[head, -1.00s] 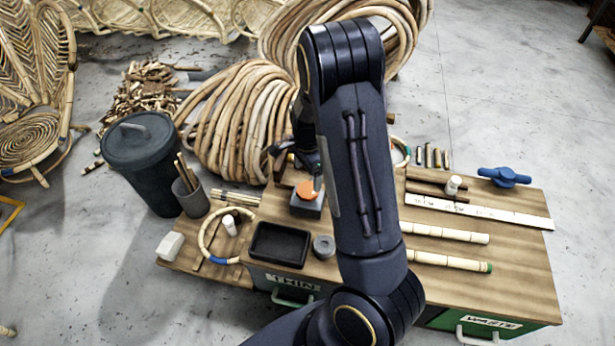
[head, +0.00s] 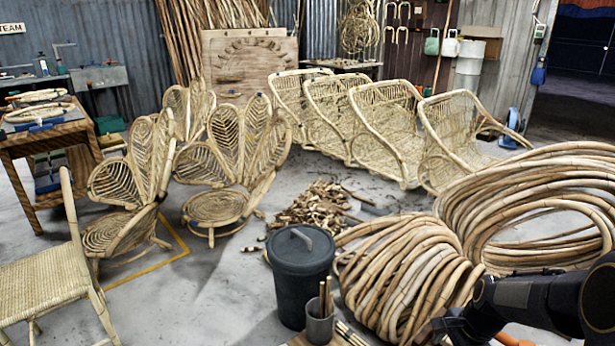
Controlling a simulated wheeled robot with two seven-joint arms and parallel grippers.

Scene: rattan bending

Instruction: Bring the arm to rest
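One of my dark arms (head: 535,302) reaches into the lower right corner of the head view, in front of the rattan coils. Only a thick upper link and a smaller dark part beside it show. No fingertips of either gripper are in the picture, so I cannot see whether they hold anything. A bit of an orange object (head: 512,340) shows under the arm at the bottom edge. The workbench top is almost wholly out of view.
A lidded dark bin (head: 300,280) and a grey cup of sticks (head: 320,322) stand left of a rattan coil (head: 405,275). A larger coil (head: 545,205) lies behind my arm. Wicker chairs (head: 215,205) and scraps (head: 318,207) lie beyond. Floor at lower left is partly clear.

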